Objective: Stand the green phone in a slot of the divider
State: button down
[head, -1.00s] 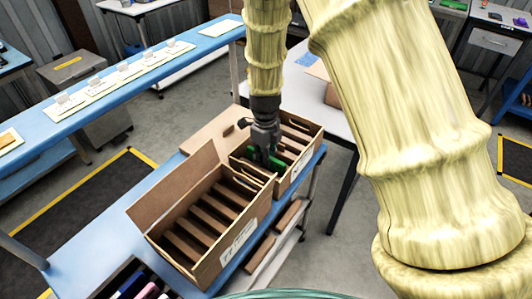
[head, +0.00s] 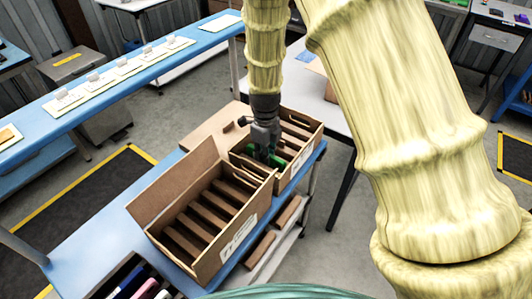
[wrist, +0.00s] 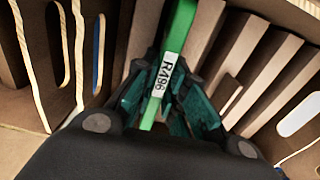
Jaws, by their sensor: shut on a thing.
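My gripper (head: 263,157) is shut on the green phone (wrist: 178,38), which shows edge-on in the wrist view with a white label reading R486. The gripper (wrist: 163,95) points down into the far cardboard carton (head: 306,150), near the end beside the near carton. Green shows around the fingers in the head view. The slotted divider (wrist: 262,68) in this carton has several brown slats, seen right of the phone in the wrist view. Whether the phone's lower edge is inside a slot or touches the bottom is hidden.
A dark box (head: 140,283) with coloured items is at the bottom edge. Cut-out cardboard panels (wrist: 75,45) lie close left of the phone.

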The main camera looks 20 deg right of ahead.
jog(key=shift+f, duration=0.2)
dwell(0.3)
dwell(0.3)
jog(key=c, duration=1.4)
grip_release()
notch_tip(320, 180, up, 12)
jog(key=shift+r, duration=0.1)
